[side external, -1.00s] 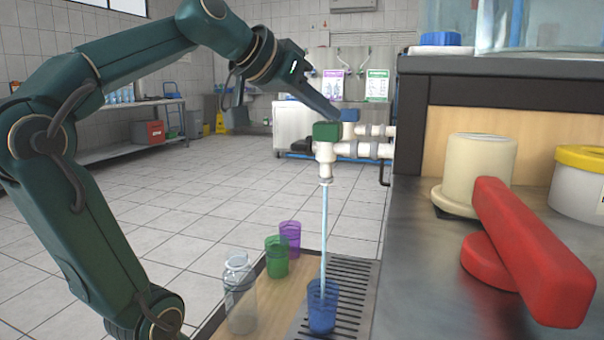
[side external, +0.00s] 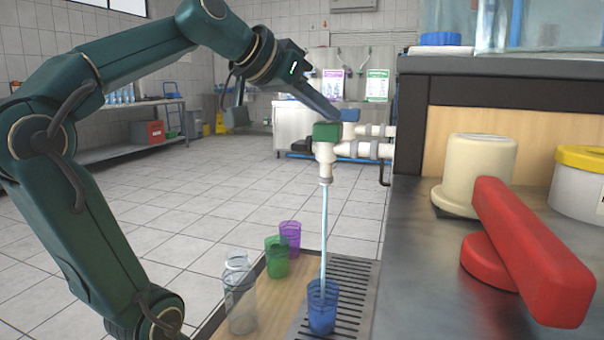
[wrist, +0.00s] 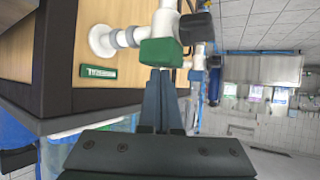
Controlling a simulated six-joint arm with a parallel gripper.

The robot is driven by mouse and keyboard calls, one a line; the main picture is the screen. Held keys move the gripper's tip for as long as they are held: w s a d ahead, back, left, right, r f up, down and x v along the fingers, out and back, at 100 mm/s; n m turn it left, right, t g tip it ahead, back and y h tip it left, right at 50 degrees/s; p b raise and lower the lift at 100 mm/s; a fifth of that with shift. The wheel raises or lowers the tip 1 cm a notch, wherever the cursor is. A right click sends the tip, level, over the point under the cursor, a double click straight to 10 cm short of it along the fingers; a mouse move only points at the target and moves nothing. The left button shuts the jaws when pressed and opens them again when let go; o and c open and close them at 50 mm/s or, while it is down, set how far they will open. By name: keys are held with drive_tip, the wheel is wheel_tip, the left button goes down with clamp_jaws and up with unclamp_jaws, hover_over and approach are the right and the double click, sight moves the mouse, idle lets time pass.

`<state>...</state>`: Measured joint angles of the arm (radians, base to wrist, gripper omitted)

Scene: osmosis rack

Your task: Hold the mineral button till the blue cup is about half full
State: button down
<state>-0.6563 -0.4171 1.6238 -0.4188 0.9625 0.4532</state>
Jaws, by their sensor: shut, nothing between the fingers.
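My gripper (side external: 334,114) is shut and empty. Its fingertips are at the green button block (side external: 326,131) on the white tap and appear to touch it; the wrist view also shows the fingertips (wrist: 160,78) against the green block (wrist: 160,52). A thin water stream (side external: 324,230) runs from the spout into the blue cup (side external: 322,312). The cup stands upright on the slotted drip tray (side external: 352,275). Its lower part looks darker blue; the exact water level is hard to read. A green label (wrist: 99,71) is beside the tap in the wrist view.
A green cup (side external: 277,262), a purple cup (side external: 290,237) and a clear bottle (side external: 240,300) stand left of the drip tray. A second tap with a blue block (side external: 350,115) is behind the green one. A red handle (side external: 535,255) lies on the right counter.

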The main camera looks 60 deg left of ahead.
idle(0.3)
drive_tip(key=shift+r, duration=2.95)
drive_tip(key=shift+d, duration=0.15)
drive_tip(key=s+d+f+m+h, duration=0.1)
drive_tip(key=d+f+m+h, duration=0.1)
drive_tip(key=d, duration=0.4)
drive_tip(key=s+d+f+g, duration=0.1)
drive_tip(key=s+f+g, duration=0.1)
drive_tip(key=f, duration=0.7)
drive_tip(key=s+d+f+g, duration=0.2)
drive_tip(key=s+f, duration=0.3)
drive_tip(key=f, duration=0.4)
drive_tip(key=s+d+f+m+g+h, duration=0.1)
drive_tip(key=s+f, duration=0.3)
drive_tip(key=f, duration=0.5)
drive_tip(key=shift+d+f+g, duration=0.2)
drive_tip(key=shift+d+g, duration=0.3)
drive_tip(key=shift+d, duration=0.2)
